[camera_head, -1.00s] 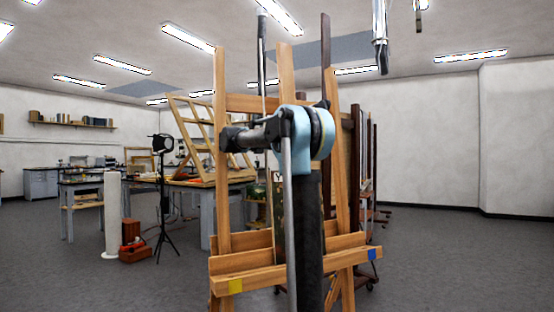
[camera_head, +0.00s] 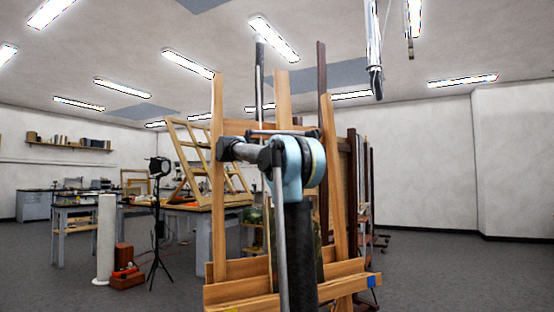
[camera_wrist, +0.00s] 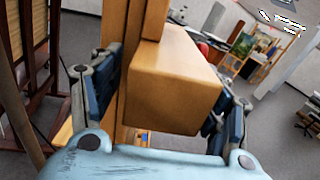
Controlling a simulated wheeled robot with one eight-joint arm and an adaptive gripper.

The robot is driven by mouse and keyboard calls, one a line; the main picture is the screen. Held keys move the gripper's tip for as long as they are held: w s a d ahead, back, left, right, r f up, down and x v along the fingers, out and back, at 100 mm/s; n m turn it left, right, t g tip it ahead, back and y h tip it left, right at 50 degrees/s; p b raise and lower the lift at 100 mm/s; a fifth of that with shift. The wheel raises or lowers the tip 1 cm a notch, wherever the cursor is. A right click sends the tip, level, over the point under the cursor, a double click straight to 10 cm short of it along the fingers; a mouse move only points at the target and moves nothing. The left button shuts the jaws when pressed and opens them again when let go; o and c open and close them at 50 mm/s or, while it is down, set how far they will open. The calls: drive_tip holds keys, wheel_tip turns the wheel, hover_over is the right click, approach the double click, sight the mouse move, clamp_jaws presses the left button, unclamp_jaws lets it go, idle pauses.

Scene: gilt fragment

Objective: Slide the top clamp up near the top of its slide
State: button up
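A square-edged wooden block (camera_wrist: 175,88), which looks like the easel's top clamp, fills the middle of the wrist view, against the easel's upright (camera_wrist: 135,50). My gripper (camera_wrist: 170,98) has one dark finger pad on each side of it, left and right. The pads are set wide apart and close to the block's sides. I cannot tell whether they touch it. In the head view, the wooden easel (camera_head: 218,180) stands in front of me, with a crossbar near its top and a ledge low down. My arm covers its middle, hiding the clamp and my fingers there.
A dark wooden frame (camera_wrist: 35,70) stands close at the left of the wrist view. In the head view, a lamp on a tripod (camera_head: 158,200), a white column (camera_head: 106,240) and worktables stand to the left. The floor to the right (camera_head: 450,270) is open.

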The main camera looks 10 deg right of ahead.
drive_tip(key=shift+s, duration=0.15)
drive_tip(key=v, duration=1.2)
drive_tip(key=shift+w, duration=0.2)
drive_tip(key=shift+f, duration=0.1)
drive_tip(key=s+d+f+m+g+y, duration=0.1)
drive_tip(key=s+d+f+m+y, duration=0.4)
drive_tip(key=s+f, duration=0.7)
drive_tip(key=s+d+f+m+g+y, duration=0.1)
drive_tip(key=s+d+f+m+y, duration=0.25)
drive_tip(key=s+d+f, duration=0.85)
drive_tip(key=s+a+f+m+y, duration=0.3)
drive_tip(key=s+f, duration=0.3)
drive_tip(key=f, duration=0.6)
drive_tip(key=s+a+f+m+y, duration=0.3)
drive_tip(key=s+a+f+m, duration=0.3)
drive_tip(key=f, duration=0.7)
drive_tip(key=s+a+f+m+y, duration=0.3)
drive_tip(key=s+f, duration=0.4)
drive_tip(key=f, duration=0.6)
drive_tip(key=shift+s+a+m, duration=0.4)
drive_tip(key=shift+a+m, duration=0.45)
drive_tip(key=shift+a, duration=0.05)
